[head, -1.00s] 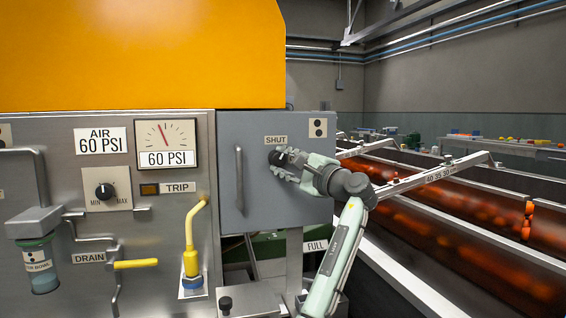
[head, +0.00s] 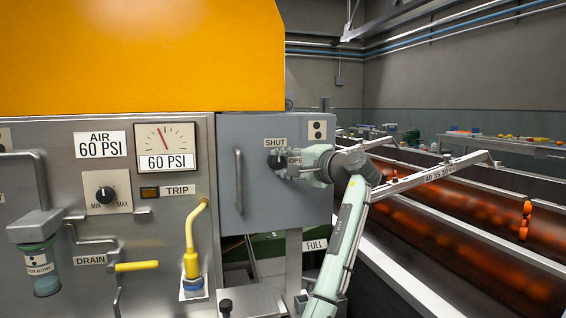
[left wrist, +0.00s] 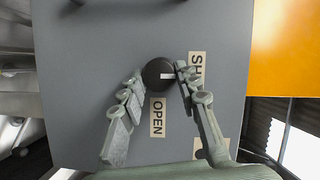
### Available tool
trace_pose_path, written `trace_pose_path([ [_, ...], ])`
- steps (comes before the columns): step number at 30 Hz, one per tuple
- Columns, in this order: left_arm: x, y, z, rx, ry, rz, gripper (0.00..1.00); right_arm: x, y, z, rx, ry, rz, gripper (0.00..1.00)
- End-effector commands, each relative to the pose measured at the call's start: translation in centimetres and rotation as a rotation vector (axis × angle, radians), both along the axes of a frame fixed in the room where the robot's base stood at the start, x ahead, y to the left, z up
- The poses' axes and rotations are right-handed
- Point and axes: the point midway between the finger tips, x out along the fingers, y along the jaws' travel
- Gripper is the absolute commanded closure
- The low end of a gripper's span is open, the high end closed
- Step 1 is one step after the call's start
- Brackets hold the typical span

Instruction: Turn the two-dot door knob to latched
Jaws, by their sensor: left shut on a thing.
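The black round door knob (head: 275,160) sits on the grey door (head: 262,210) beside the plate with two black dots (head: 317,130). A SHUT label (head: 275,142) is above it and an OPEN label (head: 294,161) to its right. In the left wrist view the knob (left wrist: 158,74) has a white pointer line aimed right, toward the SHUT label (left wrist: 197,70). My left gripper (head: 285,167) is shut on the knob, reaching in from the right. In the left wrist view its fingers (left wrist: 159,79) lie on either side of the knob. My right gripper is not in view.
A vertical bar handle (head: 239,180) stands out from the door left of the knob. A yellow lever (head: 191,250) and a gauge panel (head: 166,150) are further left. Conveyor rails (head: 430,176) run behind my left arm at the right.

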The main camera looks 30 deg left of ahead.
Motion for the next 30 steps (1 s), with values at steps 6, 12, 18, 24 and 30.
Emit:
trace_pose_path([
  [6, 0.0, 0.0, 0.0, -0.003, -0.004, -0.001, 0.97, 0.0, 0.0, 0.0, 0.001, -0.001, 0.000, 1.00],
  [12, 0.0, 0.0, 0.0, -0.002, -0.004, -0.001, 0.60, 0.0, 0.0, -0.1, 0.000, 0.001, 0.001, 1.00],
  [18, 0.0, 0.0, 0.0, -0.002, -0.003, -0.001, 0.47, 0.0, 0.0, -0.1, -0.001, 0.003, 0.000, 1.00],
  [24, 0.0, -0.1, 0.0, -0.002, -0.003, -0.001, 0.47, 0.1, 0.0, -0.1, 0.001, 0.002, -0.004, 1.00],
  [30, -0.7, -2.3, 0.2, -0.002, -0.004, -0.004, 0.47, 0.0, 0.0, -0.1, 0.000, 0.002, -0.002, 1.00],
])
